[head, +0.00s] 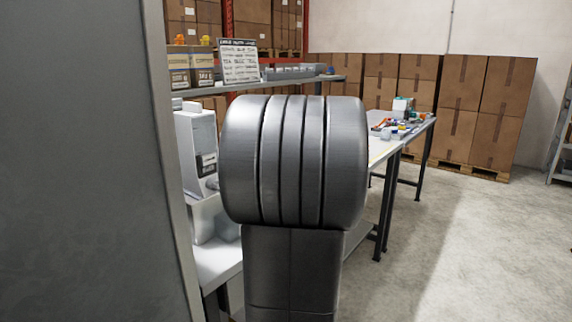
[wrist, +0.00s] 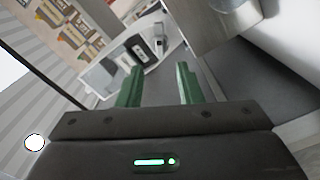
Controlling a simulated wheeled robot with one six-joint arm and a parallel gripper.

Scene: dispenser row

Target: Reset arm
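In the wrist view my gripper (wrist: 160,88) shows its two green fingers spread apart, with nothing between them. A white dispenser-like unit with a dark panel (wrist: 145,52) lies beyond the fingertips. In the head view my dark arm link fills the middle and hides part of the bench; the gripper itself does not show there. A pale grey dispenser (head: 196,150) stands on the bench (head: 218,262), just left of my arm.
A large grey panel (head: 80,160) blocks the left side. A shelf (head: 255,82) with boxes and a sign (head: 239,61) runs above the bench. A farther table (head: 385,148) holds small items. Stacked cartons (head: 465,90) line the wall. The floor (head: 470,255) at right is clear.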

